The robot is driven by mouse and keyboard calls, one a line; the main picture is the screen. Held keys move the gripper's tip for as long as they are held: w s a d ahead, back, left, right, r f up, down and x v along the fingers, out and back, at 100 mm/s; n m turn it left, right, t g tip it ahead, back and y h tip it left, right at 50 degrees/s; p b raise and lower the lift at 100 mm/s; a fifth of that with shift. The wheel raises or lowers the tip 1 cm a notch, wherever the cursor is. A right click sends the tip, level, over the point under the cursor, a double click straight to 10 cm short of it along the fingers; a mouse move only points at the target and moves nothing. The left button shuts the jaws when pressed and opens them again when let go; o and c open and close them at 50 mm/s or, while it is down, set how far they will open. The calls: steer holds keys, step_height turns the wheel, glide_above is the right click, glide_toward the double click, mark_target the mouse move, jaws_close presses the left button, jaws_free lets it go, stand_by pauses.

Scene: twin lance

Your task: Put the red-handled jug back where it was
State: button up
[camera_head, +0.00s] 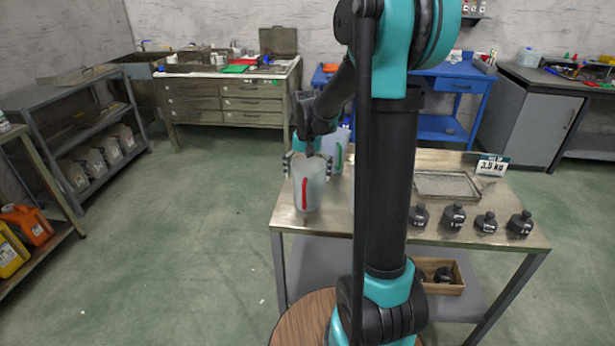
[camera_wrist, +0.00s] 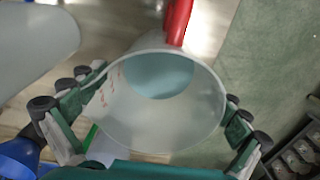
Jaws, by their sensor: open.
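The red-handled jug (camera_head: 309,186) is a translucent white jug standing upright on the left end of the metal table. Its red handle faces the head camera. In the wrist view I look down into the jug (camera_wrist: 160,108), and its bottom shows pale blue. My gripper (camera_head: 308,166) is at the jug, with fingers on both sides of its upper part. In the wrist view my gripper (camera_wrist: 148,125) is open, its fingers spread left and right of the rim. Another jug with a green handle (camera_head: 338,158) stands just behind and is partly hidden.
The metal table (camera_head: 385,198) carries a tray (camera_head: 446,185), several black weights (camera_head: 454,216) and a sign reading 3.0 KG (camera_head: 492,165). A wooden box (camera_head: 440,277) sits on the lower shelf. The floor left of the table is clear. My arm hides the table's middle.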

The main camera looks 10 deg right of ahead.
step_height(320, 180, up, 12)
steer(key=s+d+f+n+t, duration=0.1)
steer(key=s+d+f+t, duration=0.1)
steer(key=s+f, duration=0.6)
steer(key=s+d+f+n+t, duration=0.2)
steer(key=s+f, duration=0.7)
steer(key=s, duration=0.4)
steer(key=shift+s+f+n, duration=0.2)
steer(key=shift+s+n, duration=0.1)
steer(key=shift+s, duration=0.1)
steer(key=shift+d, duration=0.1)
